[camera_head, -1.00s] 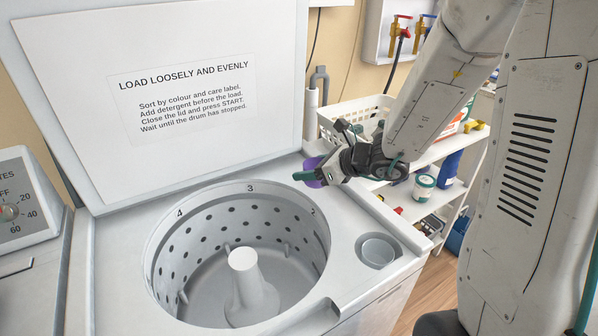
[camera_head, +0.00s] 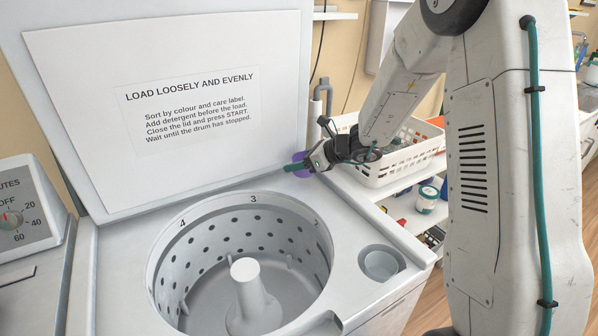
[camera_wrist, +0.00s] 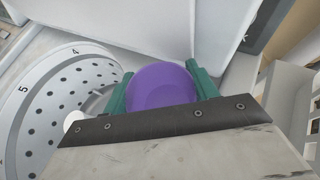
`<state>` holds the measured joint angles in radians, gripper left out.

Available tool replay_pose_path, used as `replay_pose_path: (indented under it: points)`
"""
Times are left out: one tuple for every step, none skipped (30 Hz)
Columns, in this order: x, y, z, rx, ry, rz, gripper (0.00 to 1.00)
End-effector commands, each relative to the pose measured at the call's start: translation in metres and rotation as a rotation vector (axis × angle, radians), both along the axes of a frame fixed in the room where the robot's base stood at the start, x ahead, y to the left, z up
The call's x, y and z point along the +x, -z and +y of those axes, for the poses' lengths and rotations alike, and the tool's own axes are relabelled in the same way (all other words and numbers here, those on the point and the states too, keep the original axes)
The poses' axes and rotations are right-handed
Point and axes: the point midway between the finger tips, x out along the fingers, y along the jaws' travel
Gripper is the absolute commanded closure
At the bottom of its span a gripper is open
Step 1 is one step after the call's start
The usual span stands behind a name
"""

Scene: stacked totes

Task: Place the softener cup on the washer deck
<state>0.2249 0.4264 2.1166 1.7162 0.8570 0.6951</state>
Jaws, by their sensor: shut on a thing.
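The purple softener cup (camera_wrist: 160,86) is between the green fingers of my gripper (camera_wrist: 158,84) in the wrist view, with a finger on either side. In the head view the cup (camera_head: 299,157) is partly hidden behind a green finger of my gripper (camera_head: 297,166). My gripper is shut on the cup near the back right of the washer. The pale washer deck (camera_head: 345,215) surrounds the drum opening. I cannot tell whether the cup touches the deck.
The open drum (camera_head: 240,255) lies left of my gripper. The raised lid (camera_head: 180,90) stands behind it. A round recess (camera_head: 381,263) is at the deck's front right. A white basket (camera_head: 385,170) and shelf with bottles stand right of the washer.

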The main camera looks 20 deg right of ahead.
Motion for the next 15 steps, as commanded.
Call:
replay_pose_path:
  points:
    - [0.001,0.002,0.000,0.000,0.000,0.000,0.63]
    - [0.001,0.004,0.000,0.000,0.000,0.002,0.63]
    - [0.001,0.008,0.000,0.000,0.000,0.002,0.63]
    - [0.001,0.012,0.000,0.000,-0.001,0.003,0.63]
    - [0.001,0.016,0.000,0.001,0.001,0.004,0.63]
    - [0.001,0.022,0.000,0.001,0.001,0.004,0.63]
    - [0.001,0.027,0.000,0.001,0.000,0.005,0.63]
    - [0.001,0.031,0.000,0.000,0.001,0.004,0.63]
    - [0.001,0.034,0.000,0.000,0.001,0.003,0.63]
    - [0.001,0.036,0.000,0.001,0.001,0.002,0.63]
    - [0.001,0.036,0.000,0.001,0.001,0.002,0.63]
    - [0.001,0.036,0.000,0.000,0.001,0.001,0.63]
    - [0.001,0.035,0.000,0.000,0.001,0.000,0.63]
    - [0.001,0.035,0.000,0.000,0.001,0.000,0.63]
    - [0.001,0.035,0.000,0.000,0.001,0.000,0.63]
